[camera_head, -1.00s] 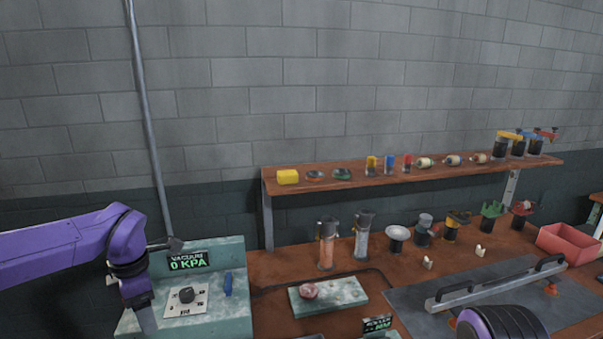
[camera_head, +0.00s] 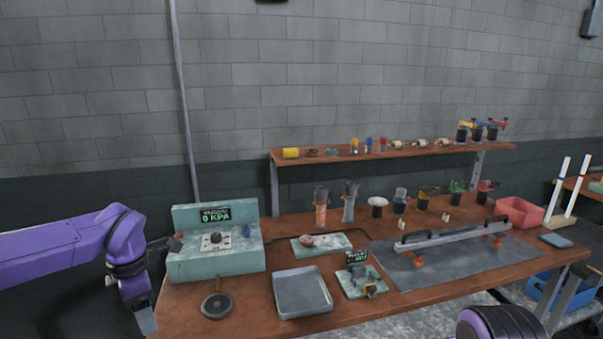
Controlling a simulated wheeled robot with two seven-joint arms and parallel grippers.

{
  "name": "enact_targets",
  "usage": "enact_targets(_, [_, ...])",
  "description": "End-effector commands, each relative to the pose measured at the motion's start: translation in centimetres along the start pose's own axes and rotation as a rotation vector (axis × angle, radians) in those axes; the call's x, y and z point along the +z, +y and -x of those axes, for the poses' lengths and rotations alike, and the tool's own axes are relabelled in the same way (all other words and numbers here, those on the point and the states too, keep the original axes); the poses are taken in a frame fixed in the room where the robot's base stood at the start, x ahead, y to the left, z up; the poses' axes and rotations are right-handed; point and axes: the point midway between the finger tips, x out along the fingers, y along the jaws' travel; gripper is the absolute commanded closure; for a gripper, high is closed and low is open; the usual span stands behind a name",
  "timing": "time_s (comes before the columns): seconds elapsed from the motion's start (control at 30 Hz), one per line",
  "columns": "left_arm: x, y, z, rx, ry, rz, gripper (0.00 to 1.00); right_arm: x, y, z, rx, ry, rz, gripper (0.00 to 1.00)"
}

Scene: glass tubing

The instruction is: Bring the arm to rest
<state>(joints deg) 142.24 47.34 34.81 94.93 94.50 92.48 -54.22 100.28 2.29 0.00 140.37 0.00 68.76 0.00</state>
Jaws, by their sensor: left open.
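My left arm, purple with black joint bands, comes in from the left and bends down at the table's left end. My left gripper (camera_head: 145,322) hangs at its lower end as a grey part, near the front left corner of the wooden bench (camera_head: 240,311). It is open and nothing shows in it. Its fingertips are cut off or too small to make out. Only a purple and black rounded part of my right arm shows at the bottom right edge; the right gripper is out of view.
A teal vacuum console (camera_head: 217,262) reading 0 KPA stands close right of the left gripper. A round dark disc (camera_head: 217,305), a grey tray (camera_head: 302,293) and a small teal device (camera_head: 362,282) lie at the front. A shelf (camera_head: 400,148) and a red bin (camera_head: 519,212) are farther back.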

Motion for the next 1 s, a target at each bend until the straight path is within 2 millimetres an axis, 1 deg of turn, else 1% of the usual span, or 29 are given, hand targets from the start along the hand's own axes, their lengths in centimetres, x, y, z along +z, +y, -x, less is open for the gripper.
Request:
enact_targets(0.07, [0.1,0.1,0.0,0.006,-0.003,0.045,0.31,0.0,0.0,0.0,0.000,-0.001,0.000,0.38])
enact_targets(0.17, [-0.1,1.1,-0.1,0.069,0.008,0.090,0.31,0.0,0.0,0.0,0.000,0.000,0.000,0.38])
enact_targets(0.37, [-0.9,2.7,-1.2,0.226,0.066,0.112,0.31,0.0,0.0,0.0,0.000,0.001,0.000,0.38])
enact_targets(0.43, [-1.2,3.2,-2.0,0.298,0.102,0.101,0.31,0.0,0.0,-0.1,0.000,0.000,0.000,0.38])
enact_targets(0.57, [-1.7,3.6,-5.2,0.453,0.198,0.027,0.31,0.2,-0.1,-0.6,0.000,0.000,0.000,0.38])
enact_targets(0.67, [-1.9,3.3,-9.1,0.574,0.280,-0.094,0.31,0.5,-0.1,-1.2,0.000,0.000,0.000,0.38])
enact_targets(0.7, [-1.9,2.9,-11.0,0.619,0.310,-0.160,0.31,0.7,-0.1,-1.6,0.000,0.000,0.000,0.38])
enact_targets(0.77, [-2.0,1.8,-14.0,0.673,0.346,-0.276,0.31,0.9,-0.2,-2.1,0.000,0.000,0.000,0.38])
enact_targets(0.8, [-2.0,0.9,-16.3,0.702,0.365,-0.366,0.31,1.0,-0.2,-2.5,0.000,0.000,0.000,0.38])
enact_targets(0.87, [-2.2,-1.2,-20.0,0.727,0.384,-0.519,0.31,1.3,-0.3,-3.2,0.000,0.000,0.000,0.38])
enact_targets(0.9, [-2.6,-2.9,-22.6,0.730,0.390,-0.628,0.31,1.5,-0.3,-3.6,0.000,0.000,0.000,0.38])
enact_targets(0.97, [-3.3,-5.7,-26.2,0.715,0.388,-0.787,0.31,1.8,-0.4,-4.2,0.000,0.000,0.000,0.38])
enact_targets(1.0, [-4.0,-7.7,-28.4,0.693,0.382,-0.890,0.31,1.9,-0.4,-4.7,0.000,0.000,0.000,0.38])
